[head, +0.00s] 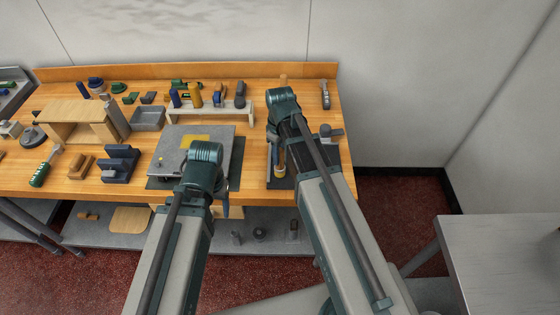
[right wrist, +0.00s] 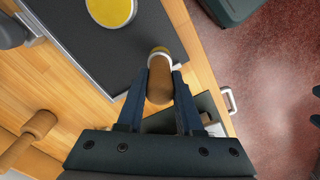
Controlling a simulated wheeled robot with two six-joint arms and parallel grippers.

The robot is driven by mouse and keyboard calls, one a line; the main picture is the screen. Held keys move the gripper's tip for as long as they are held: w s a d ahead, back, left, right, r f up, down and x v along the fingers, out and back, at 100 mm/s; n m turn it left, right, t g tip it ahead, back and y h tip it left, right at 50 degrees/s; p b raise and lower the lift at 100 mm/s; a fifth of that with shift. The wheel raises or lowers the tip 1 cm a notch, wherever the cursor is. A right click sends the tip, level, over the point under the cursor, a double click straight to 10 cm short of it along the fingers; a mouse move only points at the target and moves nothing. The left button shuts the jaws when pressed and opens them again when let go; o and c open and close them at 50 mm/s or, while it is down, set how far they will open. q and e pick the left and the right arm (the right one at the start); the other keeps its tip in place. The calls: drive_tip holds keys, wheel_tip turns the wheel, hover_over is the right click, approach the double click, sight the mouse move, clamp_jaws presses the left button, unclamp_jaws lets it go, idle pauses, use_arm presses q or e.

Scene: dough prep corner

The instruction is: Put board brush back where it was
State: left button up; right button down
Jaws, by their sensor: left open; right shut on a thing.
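The thing in my right gripper (right wrist: 160,92) has a rounded brown wooden body (right wrist: 159,82) with a pale band and a yellowish end; it looks like the board brush. The two blue fingers are shut on its sides, above the wooden bench near its front edge. In the head view my right gripper (head: 279,165) hangs over a dark mat (head: 283,182), partly hidden by my arm, with a yellowish piece beside it. My left gripper (head: 226,204) is open, largely hidden behind its own wrist, near the front of the grey slab (head: 222,145).
A raised rack (head: 210,114) with several upright tools stands behind the slab. A wooden box (head: 75,110) and grey tray (head: 148,118) are at the left. A grey tool (head: 326,94) lies at the back right. A grey table (head: 500,250) stands at the lower right.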

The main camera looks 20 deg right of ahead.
use_arm(q)
wheel_tip(320, 180, down, 2)
drive_tip(key=shift+b, duration=0.45)
use_arm(e)
wheel_tip(320, 180, down, 2)
drive_tip(key=shift+f, duration=0.1)
drive_tip(key=c, duration=0.6)
unclamp_jaws()
use_arm(q)
drive_tip(key=shift+f, duration=0.1)
use_arm(e)
drive_tip(key=shift+o, duration=0.2)
wheel_tip(320, 180, up, 12)
drive_tip(key=p, duration=1.2)
drive_tip(key=shift+r, duration=0.25)
use_arm(q)
wheel_tip(320, 180, up, 12)
use_arm(e)
drive_tip(key=s+a+m+h, duration=0.1)
drive_tip(key=s+a+m, duration=0.3)
drive_tip(key=s+a, duration=0.6)
drive_tip(key=s, duration=0.4)
drive_tip(key=shift+s+a, duration=0.15)
drive_tip(key=shift+a, duration=0.2)
